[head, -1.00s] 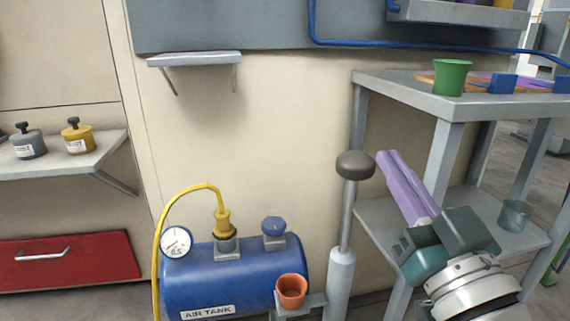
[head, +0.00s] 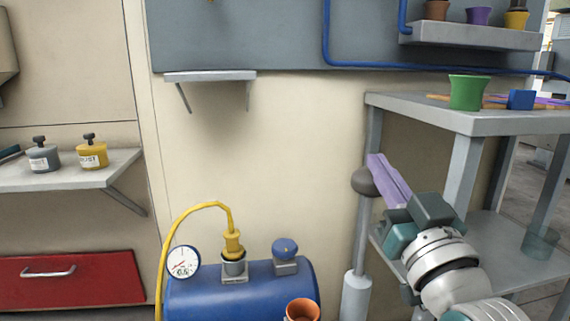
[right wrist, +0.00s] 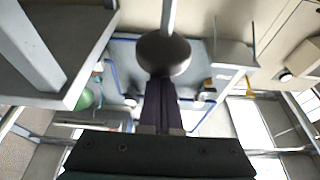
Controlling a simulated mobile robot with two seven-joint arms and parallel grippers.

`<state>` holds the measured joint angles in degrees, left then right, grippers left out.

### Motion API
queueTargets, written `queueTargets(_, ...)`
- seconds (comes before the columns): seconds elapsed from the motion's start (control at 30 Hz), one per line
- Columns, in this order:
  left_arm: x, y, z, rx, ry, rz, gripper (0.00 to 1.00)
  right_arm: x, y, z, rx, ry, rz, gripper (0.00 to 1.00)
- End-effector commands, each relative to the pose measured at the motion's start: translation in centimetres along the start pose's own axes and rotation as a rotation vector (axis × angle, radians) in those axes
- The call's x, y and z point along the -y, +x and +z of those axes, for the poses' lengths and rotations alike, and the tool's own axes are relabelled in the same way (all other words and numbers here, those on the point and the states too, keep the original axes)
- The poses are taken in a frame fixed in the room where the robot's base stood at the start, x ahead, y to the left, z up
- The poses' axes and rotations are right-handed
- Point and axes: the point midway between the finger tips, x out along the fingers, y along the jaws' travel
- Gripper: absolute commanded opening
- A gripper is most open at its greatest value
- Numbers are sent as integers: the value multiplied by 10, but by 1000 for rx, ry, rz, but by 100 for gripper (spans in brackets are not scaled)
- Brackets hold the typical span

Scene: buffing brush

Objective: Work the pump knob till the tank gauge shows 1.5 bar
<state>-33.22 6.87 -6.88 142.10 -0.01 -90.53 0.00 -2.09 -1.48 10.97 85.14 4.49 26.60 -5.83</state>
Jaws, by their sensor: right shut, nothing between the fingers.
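The pump has a dark round knob (head: 362,182) on a grey rod above a pale cylinder (head: 356,296); the rod stands well out. My right gripper (head: 374,160) has its purple fingers shut and empty. Its tips overlap the knob's upper right side; I cannot tell if they touch. In the right wrist view the knob (right wrist: 163,54) is just beyond the shut fingertips (right wrist: 161,82). The round white gauge (head: 183,262) is on the left end of the blue air tank (head: 235,296); its small figures look like 0.5. My left gripper is not in view.
A grey stand (head: 440,118) with a green cup (head: 468,92) is close to the right of the pump. A yellow hose (head: 190,212) loops over the tank. An orange cup (head: 302,309) is left of the pump. A small wall shelf (head: 210,76) is empty.

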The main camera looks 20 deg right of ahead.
Motion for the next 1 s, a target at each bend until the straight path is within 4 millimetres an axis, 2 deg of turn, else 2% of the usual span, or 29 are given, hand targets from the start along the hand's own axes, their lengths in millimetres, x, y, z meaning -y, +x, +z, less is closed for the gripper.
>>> queueTargets(0.17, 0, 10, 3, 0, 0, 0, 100, 0, -4, 11, 1, 0, 0, 0)
queueTargets(0.4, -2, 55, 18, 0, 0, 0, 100, 0, -24, 68, 5, 0, 0, 0)
queueTargets(0.53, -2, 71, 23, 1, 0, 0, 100, 0, -31, 87, 6, 0, 0, 0)
queueTargets(0.67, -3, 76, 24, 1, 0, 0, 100, 0, -33, 94, 7, 0, 0, 0)
queueTargets(1.0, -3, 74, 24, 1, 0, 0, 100, 0, -34, 96, 15, -1, 0, 0)
